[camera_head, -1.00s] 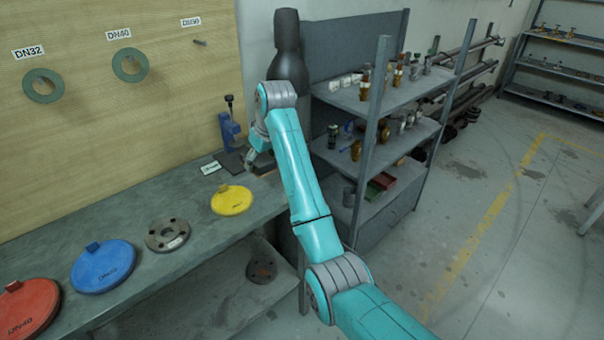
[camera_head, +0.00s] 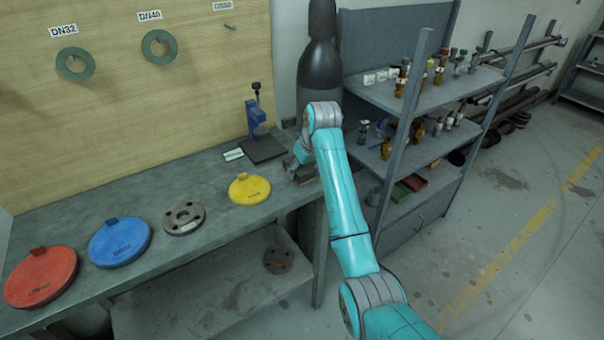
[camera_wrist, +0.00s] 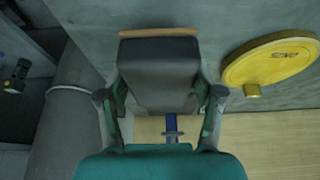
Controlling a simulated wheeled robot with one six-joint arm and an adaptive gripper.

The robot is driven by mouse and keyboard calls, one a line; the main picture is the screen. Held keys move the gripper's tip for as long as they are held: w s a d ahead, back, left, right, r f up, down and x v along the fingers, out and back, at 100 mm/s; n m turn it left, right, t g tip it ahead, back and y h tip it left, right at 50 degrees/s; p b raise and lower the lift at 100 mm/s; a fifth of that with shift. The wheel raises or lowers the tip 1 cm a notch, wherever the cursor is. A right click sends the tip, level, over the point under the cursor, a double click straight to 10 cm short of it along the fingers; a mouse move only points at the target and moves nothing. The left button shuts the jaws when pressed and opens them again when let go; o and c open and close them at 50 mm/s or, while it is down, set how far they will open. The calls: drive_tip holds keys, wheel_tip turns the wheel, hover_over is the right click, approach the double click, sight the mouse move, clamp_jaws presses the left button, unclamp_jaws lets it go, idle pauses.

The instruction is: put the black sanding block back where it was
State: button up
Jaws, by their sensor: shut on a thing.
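My gripper (camera_head: 299,167) is over the right end of the grey workbench, right of the yellow disc. In the wrist view my gripper (camera_wrist: 162,105) has one finger on each side of the black sanding block (camera_wrist: 158,75) and is shut on it. The block is dark with a brown strip along its far edge. In the head view the block (camera_head: 308,181) shows only in part below the gripper, at the bench's edge. I cannot tell whether it touches the bench.
A blue stand (camera_head: 256,122) rises behind a dark plate (camera_head: 266,151), with a white card (camera_head: 233,154) beside it. Yellow (camera_head: 249,189), blue (camera_head: 119,242) and red (camera_head: 40,276) discs and a grey flange (camera_head: 184,218) lie leftward. A dark cylinder (camera_head: 320,70) and shelving (camera_head: 425,83) stand close right.

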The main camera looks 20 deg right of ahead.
drive_tip(key=shift+f, duration=1)
drive_tip(key=shift+f, duration=0.15)
drive_tip(key=o, duration=1.1)
drive_tip(key=v, duration=1.2)
drive_tip(key=shift+w, duration=0.1)
